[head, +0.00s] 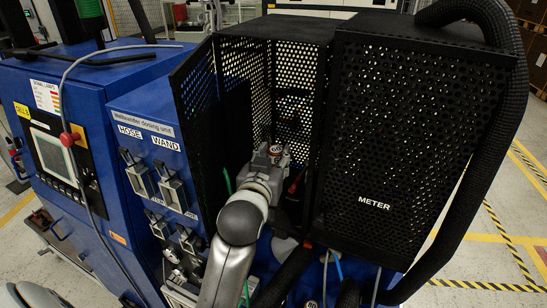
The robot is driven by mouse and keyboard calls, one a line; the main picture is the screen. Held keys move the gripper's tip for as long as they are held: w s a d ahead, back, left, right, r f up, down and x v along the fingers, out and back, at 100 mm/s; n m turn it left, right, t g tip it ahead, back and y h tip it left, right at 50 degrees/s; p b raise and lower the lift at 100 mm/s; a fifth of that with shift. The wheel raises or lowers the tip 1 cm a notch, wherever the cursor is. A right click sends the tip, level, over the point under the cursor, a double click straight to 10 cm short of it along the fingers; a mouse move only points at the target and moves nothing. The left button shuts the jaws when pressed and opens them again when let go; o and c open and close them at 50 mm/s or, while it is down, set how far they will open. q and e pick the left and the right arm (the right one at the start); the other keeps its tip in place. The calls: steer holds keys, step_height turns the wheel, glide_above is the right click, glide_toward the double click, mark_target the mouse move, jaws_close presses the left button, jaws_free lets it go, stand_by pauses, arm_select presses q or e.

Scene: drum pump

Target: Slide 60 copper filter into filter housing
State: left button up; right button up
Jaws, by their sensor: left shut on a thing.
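My left gripper (275,152) is inside the black mesh enclosure, reaching up from the bottom middle. It is shut on a small copper-coloured piece, seemingly the copper filter (276,149), of which only a little shows between the fingers. Any number on it is too small to read. I cannot make out the filter housing for certain; my gripper and arm cover much of the space inside the enclosure. My right gripper is not in view.
Perforated black panels (296,70) stand behind and beside the gripper, and the METER box (410,130) is close on the right. A red handle (297,181) sits just right of the gripper. The blue cabinet with HOSE and WAND holders (150,150) is left. Thick black hoses (500,140) run right.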

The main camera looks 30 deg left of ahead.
arm_select(q)
steer(key=shift+f, duration=0.2)
steer(key=shift+f+b, duration=0.8)
steer(key=shift+f, duration=0.55)
steer(key=shift+p, duration=0.3)
stand_by(0.3)
steer(key=shift+f+b, duration=0.85)
steer(key=shift+f, duration=0.7)
steer(key=o, duration=1)
